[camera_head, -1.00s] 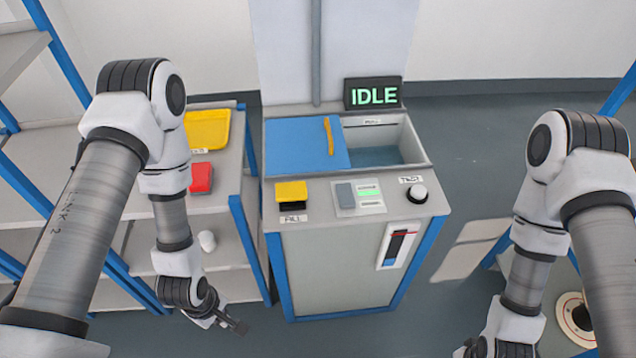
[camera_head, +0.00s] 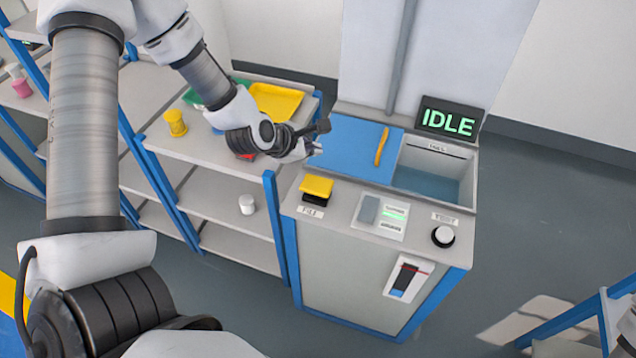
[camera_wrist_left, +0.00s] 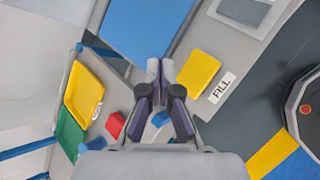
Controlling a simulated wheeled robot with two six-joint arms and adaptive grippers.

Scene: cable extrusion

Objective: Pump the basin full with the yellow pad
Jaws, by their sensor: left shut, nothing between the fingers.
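The yellow pad (camera_head: 317,186) sits on its black base on the front left of the machine's top, above a label reading FILL. It also shows in the left wrist view (camera_wrist_left: 199,73), right of the fingers. The basin (camera_head: 432,184) is open at the right, with bluish water low inside; a blue lid (camera_head: 350,155) with a yellow handle covers its left side. My left gripper (camera_head: 318,138) is shut and empty, above the lid's left edge, behind and apart from the pad. Its closed fingers show in the left wrist view (camera_wrist_left: 160,72). My right gripper is out of view.
A display (camera_head: 449,120) reads IDLE. A level gauge (camera_head: 408,279) on the front shows blue low below a red line. A black and white knob (camera_head: 444,236) sits front right. The left shelf holds a yellow tray (camera_head: 275,101) and a yellow cup (camera_head: 175,123).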

